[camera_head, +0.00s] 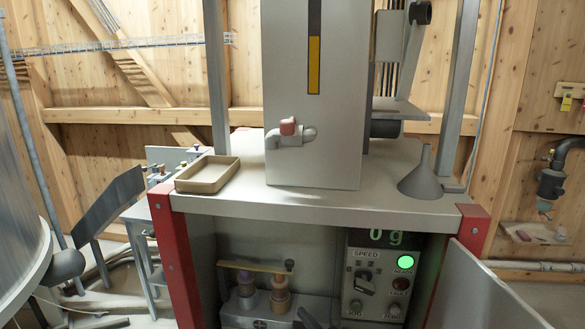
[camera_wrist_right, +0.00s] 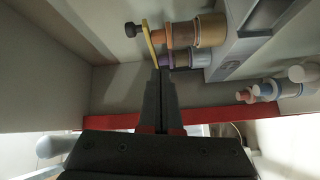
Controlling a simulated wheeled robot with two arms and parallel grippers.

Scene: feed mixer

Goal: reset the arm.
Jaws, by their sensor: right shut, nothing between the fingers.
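My right gripper (camera_wrist_right: 160,72) shows in the wrist view with its two dark fingers together and nothing between them. In that view its tips are close to a yellow bar (camera_wrist_right: 151,47) and two small capped cylinders, one tan (camera_wrist_right: 210,30) and one grey-purple (camera_wrist_right: 200,57); I cannot tell whether they touch. My left gripper is not in view.
A control panel (camera_head: 375,280) with a lit green lamp and a "0 g" display stands right of the tip. Red posts (camera_head: 175,258) flank the bay. An open tray (camera_head: 208,175) and a grey funnel (camera_head: 421,178) stand on the top. An open door (camera_head: 478,295) is at right.

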